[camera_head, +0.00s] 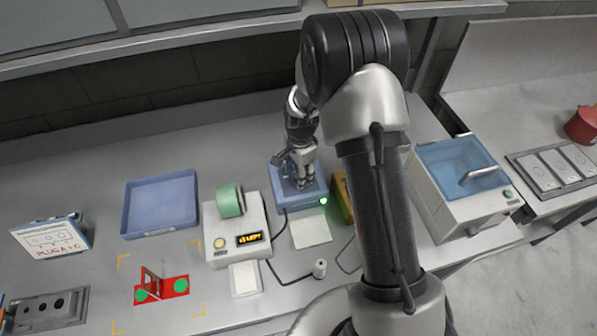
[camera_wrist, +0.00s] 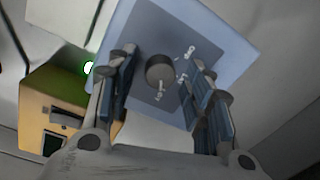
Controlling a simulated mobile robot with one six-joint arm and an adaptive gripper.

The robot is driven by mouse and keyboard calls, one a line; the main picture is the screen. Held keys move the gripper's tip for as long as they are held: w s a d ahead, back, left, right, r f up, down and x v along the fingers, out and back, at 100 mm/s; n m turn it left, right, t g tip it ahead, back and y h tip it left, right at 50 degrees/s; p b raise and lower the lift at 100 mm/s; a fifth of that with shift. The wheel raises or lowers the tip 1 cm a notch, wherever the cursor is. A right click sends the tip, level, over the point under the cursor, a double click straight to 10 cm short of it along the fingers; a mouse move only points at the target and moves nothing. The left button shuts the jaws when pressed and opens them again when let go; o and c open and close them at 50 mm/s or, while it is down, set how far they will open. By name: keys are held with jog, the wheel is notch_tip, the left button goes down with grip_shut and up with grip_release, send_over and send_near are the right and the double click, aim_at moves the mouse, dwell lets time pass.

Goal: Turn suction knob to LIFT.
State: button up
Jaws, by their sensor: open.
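The suction box (camera_head: 285,198) is a blue unit on the bench, mid-view in the head view, with a small lit green lamp (camera_head: 323,201) at its front right. My gripper (camera_head: 303,184) points down over its top and hides the knob there. In the wrist view, the round dark grey knob (camera_wrist: 160,72) sits on a darker panel (camera_wrist: 158,35) of the box. My open fingers (camera_wrist: 161,65) stand on either side of the knob, with visible gaps. Small white labels beside the knob are too blurred to read surely.
A yellow box (camera_head: 341,198) stands just right of the suction box. A white device with a green cylinder (camera_head: 230,201) stands left, with a blue tray (camera_head: 160,204) beyond it. A blue-lidded bath (camera_head: 462,165) stands right. A cable and a small cylinder (camera_head: 320,268) lie in front.

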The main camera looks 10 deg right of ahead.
jog(key=shift+r, duration=0.1)
notch_tip(320, 180, up, 12)
jog(key=shift+s, duration=0.3)
dwell(0.3)
dwell(0.4)
